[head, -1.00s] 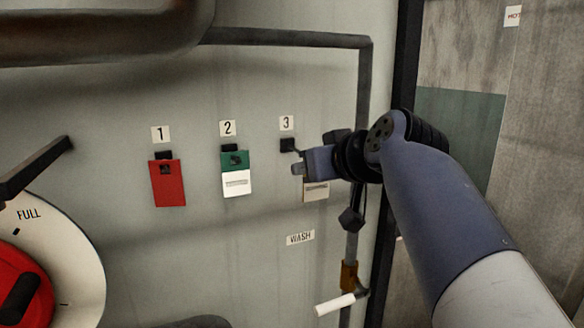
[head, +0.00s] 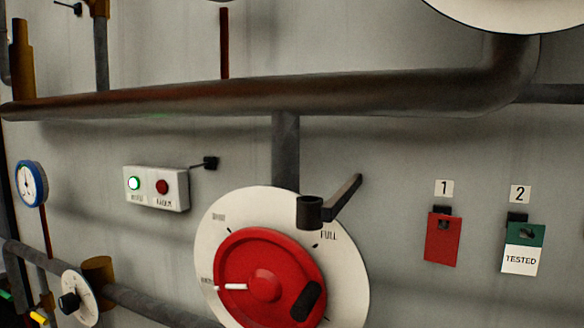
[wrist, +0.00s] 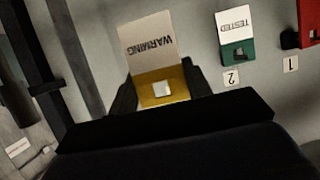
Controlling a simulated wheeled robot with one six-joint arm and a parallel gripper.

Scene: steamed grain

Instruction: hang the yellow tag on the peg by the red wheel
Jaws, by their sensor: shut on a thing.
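The yellow tag (wrist: 180,80) has a yellow end with a square hole and a pale end lettered WARNING, upside down in the wrist view. My gripper (wrist: 160,90) is shut on its yellow end, a dark finger at each side. The red wheel (head: 265,285) sits on a white dial in the head view, its lower edge cut off. A small black peg (head: 210,163) with a thin stalk stands bare on the wall, up and left of the wheel. My gripper and the tag are outside the head view.
A black arm with a round end (head: 309,210) juts out over the dial's upper right. A box with lights (head: 155,188) is left of the peg, and a thick pipe (head: 250,97) crosses above. A red tag (head: 443,238) and a green-and-white tag (head: 523,248) hang at right.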

